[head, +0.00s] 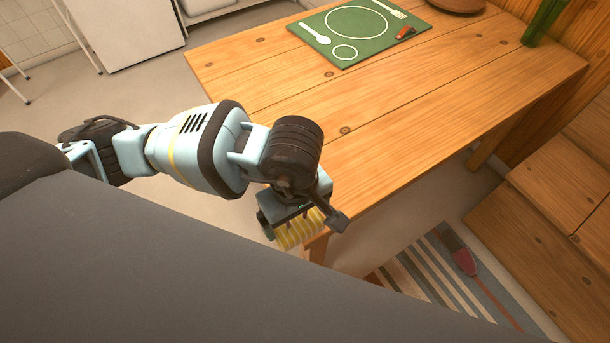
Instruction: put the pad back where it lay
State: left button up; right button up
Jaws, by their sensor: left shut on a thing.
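My left gripper (303,221) is at the near corner of the wooden table (420,120), at the lower middle of the head view. It is shut on a yellow ribbed thing with pale stripes, which looks like the pad (292,236). The gripper and wrist hide part of the pad. The pad shows just beside the table corner and overlaps it in the picture; I cannot tell whether it touches the wood. No mark of the place where the pad lay can be made out. My right gripper is not in view.
A green mat (378,45) with white outlines lies at the table's far side, with a small orange-red thing (405,32) on it. A brown dish (457,5) and a green bottle (543,22) stand beyond. The table's middle is clear. A striped rug (420,275) lies below, near a wooden bench (530,245).

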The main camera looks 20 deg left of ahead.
pick_arm(q)
jog(key=w+a+f, duration=0.1)
jog(key=w+a, duration=0.1)
jog(key=w, duration=0.9)
jog(key=shift+a, duration=0.15)
jog(key=shift+w, duration=0.1)
jog(key=shift+w+a+f+p, duration=0.1)
jog(key=shift+w+f+p, duration=0.05)
jog(key=shift+f, duration=0.8)
jog(key=shift+w+f+p, duration=0.15)
jog(key=shift+f, duration=0.75)
jog(key=shift+f, duration=0.2)
jog(key=o, duration=0.7)
jog(key=shift+r, duration=0.1)
